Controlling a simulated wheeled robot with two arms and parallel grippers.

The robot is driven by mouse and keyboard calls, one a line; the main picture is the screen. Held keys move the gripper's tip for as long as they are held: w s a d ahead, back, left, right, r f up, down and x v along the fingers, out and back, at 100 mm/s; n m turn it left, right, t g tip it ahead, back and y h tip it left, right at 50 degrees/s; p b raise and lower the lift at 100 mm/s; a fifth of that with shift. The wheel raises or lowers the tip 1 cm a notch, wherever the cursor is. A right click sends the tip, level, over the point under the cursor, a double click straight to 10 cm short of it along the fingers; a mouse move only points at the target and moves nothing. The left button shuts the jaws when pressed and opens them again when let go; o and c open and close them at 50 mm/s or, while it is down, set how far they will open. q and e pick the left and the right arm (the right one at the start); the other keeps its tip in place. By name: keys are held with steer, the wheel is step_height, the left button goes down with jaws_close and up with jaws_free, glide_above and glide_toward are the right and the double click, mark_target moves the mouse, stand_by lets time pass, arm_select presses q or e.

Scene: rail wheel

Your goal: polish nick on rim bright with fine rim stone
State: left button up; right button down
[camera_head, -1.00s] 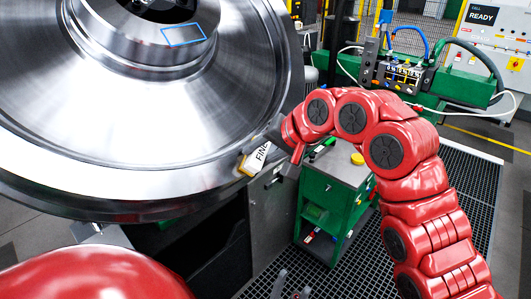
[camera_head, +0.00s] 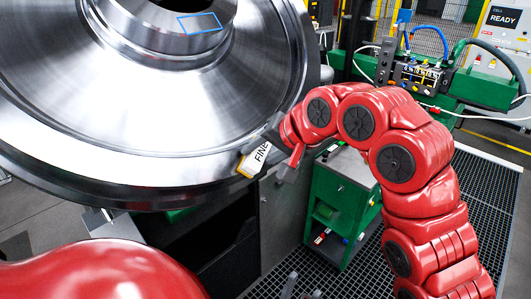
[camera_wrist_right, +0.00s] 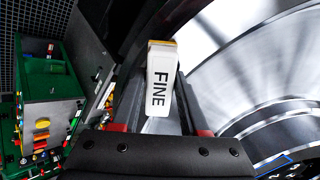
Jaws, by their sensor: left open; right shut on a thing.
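The large steel wheel (camera_head: 150,110) fills the upper left of the head view, its broad rim facing me. It also shows at the right of the right wrist view (camera_wrist_right: 265,60). My right gripper (camera_head: 262,158) is shut on the fine rim stone (camera_head: 254,160), a white block marked FINE with a yellowish end, at the wheel's lower right rim. In the wrist view, the stone (camera_wrist_right: 161,85) sits between the fingers. I cannot tell whether it touches the rim. My left gripper (camera_head: 302,287) is open and empty at the bottom edge, below the wheel. I cannot make out the nick.
A blue outline (camera_head: 200,23) marks the hub. A green cabinet (camera_head: 340,205) stands on the grating behind my right gripper. A green beam with hoses and a gauge block (camera_head: 410,73) is at the upper right, beside a READY panel (camera_head: 502,17).

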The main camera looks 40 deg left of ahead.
steer(key=shift+s+a, duration=0.1)
steer(key=shift+s, duration=0.05)
steer(key=shift+w+r+p, duration=0.2)
steer(key=shift+w+p, duration=0.5)
steer(key=shift+w, duration=0.45)
steer(key=shift+w+f, duration=0.2)
steer(key=shift+w, duration=0.2)
steer(key=shift+r+p, duration=0.1)
steer(key=shift+p, duration=0.25)
